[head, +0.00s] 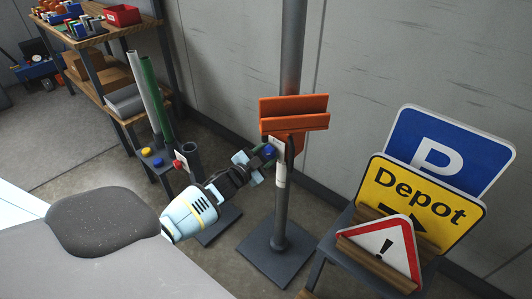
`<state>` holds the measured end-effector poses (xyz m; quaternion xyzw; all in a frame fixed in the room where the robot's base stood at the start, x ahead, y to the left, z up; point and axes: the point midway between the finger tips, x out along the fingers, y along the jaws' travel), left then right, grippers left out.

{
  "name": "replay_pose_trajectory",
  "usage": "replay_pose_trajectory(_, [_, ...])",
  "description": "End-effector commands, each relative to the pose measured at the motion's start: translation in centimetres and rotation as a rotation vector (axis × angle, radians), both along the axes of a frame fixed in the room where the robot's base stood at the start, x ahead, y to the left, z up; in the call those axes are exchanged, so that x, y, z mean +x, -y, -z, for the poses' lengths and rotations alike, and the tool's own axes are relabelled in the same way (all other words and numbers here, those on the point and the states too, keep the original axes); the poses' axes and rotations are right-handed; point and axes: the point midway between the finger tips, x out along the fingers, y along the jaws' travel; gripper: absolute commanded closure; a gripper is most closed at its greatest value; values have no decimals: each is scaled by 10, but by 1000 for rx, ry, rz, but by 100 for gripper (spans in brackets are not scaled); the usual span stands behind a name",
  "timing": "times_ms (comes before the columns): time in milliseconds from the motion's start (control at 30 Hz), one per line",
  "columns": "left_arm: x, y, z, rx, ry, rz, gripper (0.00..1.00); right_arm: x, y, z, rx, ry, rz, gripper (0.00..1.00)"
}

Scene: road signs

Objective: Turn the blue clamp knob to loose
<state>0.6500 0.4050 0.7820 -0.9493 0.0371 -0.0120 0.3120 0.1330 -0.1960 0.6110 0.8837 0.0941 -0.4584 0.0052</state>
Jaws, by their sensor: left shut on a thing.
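The blue clamp knob (269,152) sits on the side of a grey sign post (281,212), just under an orange bracket (292,113). My left gripper (261,159) reaches in from the lower left and is shut on the knob, with its fingers around it. The gripper hides part of the knob, so its turn position cannot be read. A white label (280,175) shows on the post beside the knob. My right gripper is not in view.
A rack at right holds a blue P sign (447,150), a yellow Depot sign (421,205) and a warning triangle (384,252). A small stand with a red knob (180,164) is left of the post. Wooden shelves (92,68) stand at the back left.

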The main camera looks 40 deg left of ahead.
Motion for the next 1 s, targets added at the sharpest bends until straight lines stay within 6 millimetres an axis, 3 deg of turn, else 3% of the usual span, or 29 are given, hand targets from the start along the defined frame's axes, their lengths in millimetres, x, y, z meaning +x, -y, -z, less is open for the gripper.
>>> replay_pose_trajectory(600, [0,1,0,-572,-44,0,80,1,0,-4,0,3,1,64])
replay_pose_trajectory(1000, [0,2,1,-831,-65,0,80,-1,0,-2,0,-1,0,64])
